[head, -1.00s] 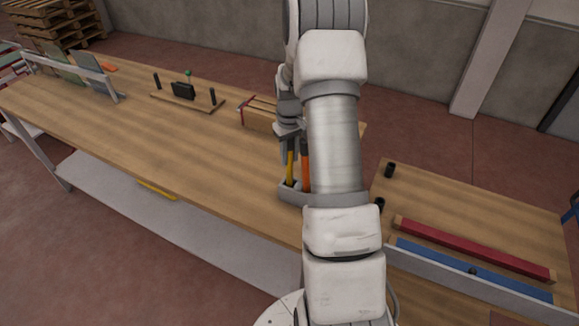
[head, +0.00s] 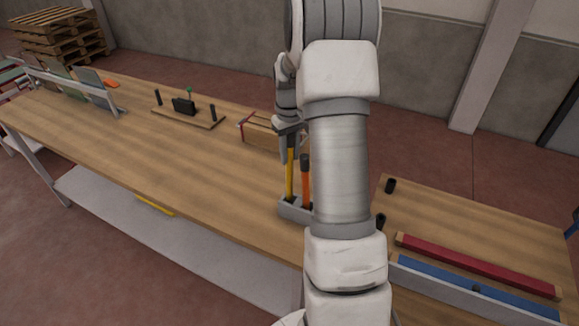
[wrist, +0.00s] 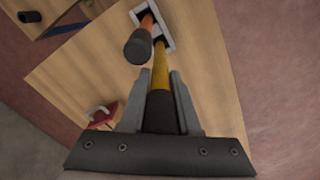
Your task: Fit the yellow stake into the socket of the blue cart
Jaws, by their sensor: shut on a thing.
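My gripper (head: 289,150) is shut on the upper, dark end of the yellow stake (head: 290,178), which stands roughly upright. In the wrist view the yellow stake (wrist: 160,72) runs away from between my fingers (wrist: 162,98) towards a grey holder (wrist: 168,43). In the head view its low end meets the grey holder (head: 291,211); I cannot tell whether the tip is still inside. A long blue bar (head: 440,277) with a small dark spot lies on the right-hand table. A blue edge (head: 575,224) shows at the far right; I cannot tell which belongs to the blue cart. No socket is clearly seen.
An orange stake (head: 306,188) with a dark top stands in the holder beside the yellow one. A wooden box (head: 258,131) lies behind. The right table carries a red bar (head: 480,265) and black cylinders (head: 390,186). The long table's middle (head: 190,155) is clear.

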